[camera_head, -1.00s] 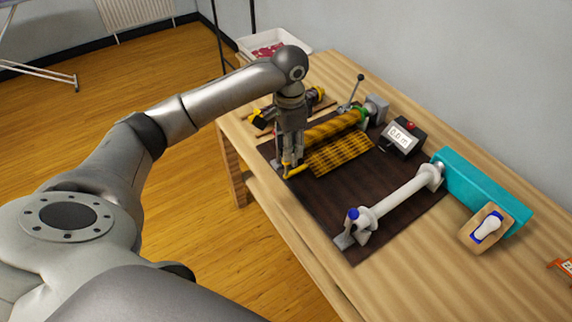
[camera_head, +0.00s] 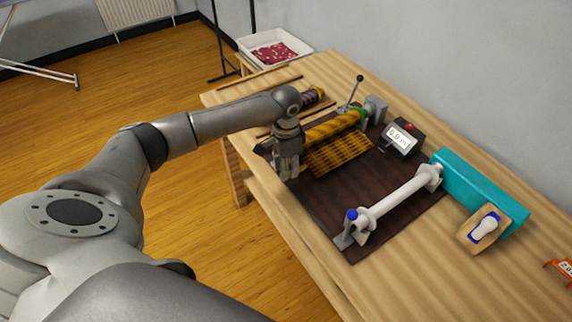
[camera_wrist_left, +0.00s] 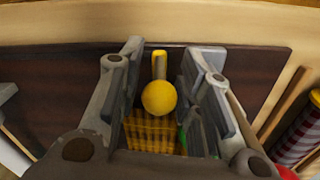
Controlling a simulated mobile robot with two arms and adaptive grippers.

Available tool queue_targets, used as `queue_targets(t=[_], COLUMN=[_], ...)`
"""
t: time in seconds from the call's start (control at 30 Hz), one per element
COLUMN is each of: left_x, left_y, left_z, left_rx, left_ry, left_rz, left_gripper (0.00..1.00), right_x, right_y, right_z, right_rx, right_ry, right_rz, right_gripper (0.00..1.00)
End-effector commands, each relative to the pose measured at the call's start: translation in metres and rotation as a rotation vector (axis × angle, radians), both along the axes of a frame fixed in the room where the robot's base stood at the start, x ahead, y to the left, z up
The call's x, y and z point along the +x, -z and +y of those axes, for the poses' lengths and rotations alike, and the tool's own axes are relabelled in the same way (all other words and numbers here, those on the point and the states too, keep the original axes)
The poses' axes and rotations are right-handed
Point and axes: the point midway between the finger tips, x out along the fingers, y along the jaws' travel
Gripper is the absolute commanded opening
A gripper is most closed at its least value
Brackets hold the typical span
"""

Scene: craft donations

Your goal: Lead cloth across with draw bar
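The yellow and black checked cloth (camera_head: 340,152) comes off its roll (camera_head: 336,126) and lies on a dark mat (camera_head: 385,215). My left gripper (camera_head: 289,174) is low at the cloth's near left corner and hides the near end of the yellow draw bar in the head view. In the left wrist view, the draw bar's yellow ball and short stem (camera_wrist_left: 159,97) sit between the fingers of my left gripper (camera_wrist_left: 160,90). Gaps show on both sides of the ball, so the gripper is open around it. My right gripper is not in view.
A white roller (camera_head: 398,197) with a blue knob stands across the mat's right part. Behind are a meter (camera_head: 402,138) reading 0.0 m and a teal block (camera_head: 482,190). Another patterned roll (camera_head: 313,96) lies behind my gripper. Bare mat separates cloth and roller.

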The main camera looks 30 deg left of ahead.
Motion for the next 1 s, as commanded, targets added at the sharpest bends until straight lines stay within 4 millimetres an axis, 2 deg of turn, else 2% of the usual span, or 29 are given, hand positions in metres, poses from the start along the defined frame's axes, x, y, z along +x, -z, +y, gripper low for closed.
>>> queue_targets(t=[0.23,0.5,0.8,1.0], left_x=[0.000,0.000,0.000,-0.011], left_y=[0.001,0.001,0.000,-0.005], left_z=[0.000,0.000,-0.002,-0.027], left_rx=[0.000,-0.001,-0.001,-0.004], left_ry=[0.000,0.000,0.000,0.004], left_rz=[0.000,-0.001,0.000,0.004], left_gripper=[0.33,0.00,0.00,0.00], right_x=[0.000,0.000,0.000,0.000], right_y=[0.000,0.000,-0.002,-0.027], right_z=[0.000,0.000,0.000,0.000], right_rx=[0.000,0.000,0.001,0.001], right_ry=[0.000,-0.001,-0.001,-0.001], right_rz=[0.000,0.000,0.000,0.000], right_gripper=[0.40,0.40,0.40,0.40])
